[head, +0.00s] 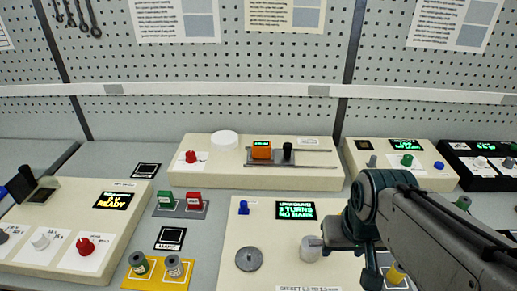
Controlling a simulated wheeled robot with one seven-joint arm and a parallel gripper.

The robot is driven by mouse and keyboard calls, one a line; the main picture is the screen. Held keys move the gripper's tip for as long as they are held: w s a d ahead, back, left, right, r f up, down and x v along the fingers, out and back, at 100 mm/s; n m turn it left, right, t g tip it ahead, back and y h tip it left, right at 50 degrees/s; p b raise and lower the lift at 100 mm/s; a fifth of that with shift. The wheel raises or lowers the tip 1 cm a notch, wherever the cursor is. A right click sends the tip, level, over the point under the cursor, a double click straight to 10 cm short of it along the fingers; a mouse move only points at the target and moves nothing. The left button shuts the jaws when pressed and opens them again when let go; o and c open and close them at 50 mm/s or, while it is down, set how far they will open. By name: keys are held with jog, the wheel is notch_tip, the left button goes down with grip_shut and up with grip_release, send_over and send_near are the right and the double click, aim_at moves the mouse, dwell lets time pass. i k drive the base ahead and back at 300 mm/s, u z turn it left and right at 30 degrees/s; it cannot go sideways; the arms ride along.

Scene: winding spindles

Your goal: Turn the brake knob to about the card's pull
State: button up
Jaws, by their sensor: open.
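I cannot tell for sure which control is the brake knob, as the labels are too small to read. The front middle panel (235,215) has a blue knob (243,207), a green-lit screen (296,209) that seems to read "2 turns, no mark", a grey disc (249,258) and a pale cylinder (308,249). My gripper (350,260) hangs open over this panel's right side, near the pale cylinder. I see nothing between its fingers. My arm hides part of the panel's right side.
The back panel (200,176) carries a red knob (191,157), a white disc (225,139) and an orange block (261,150) on a rail. A left panel (55,251) has several knobs. Spools stand on a yellow tray (150,282); red and green blocks sit on a grey tray (182,212).

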aim_at(191, 157)
jog(key=z, duration=0.55)
jog(key=k, duration=1.3)
jog(key=u, duration=0.2)
jog(key=i, duration=0.7)
jog(key=u, duration=0.95)
jog(key=i, duration=0.65)
jog(key=u, duration=0.15)
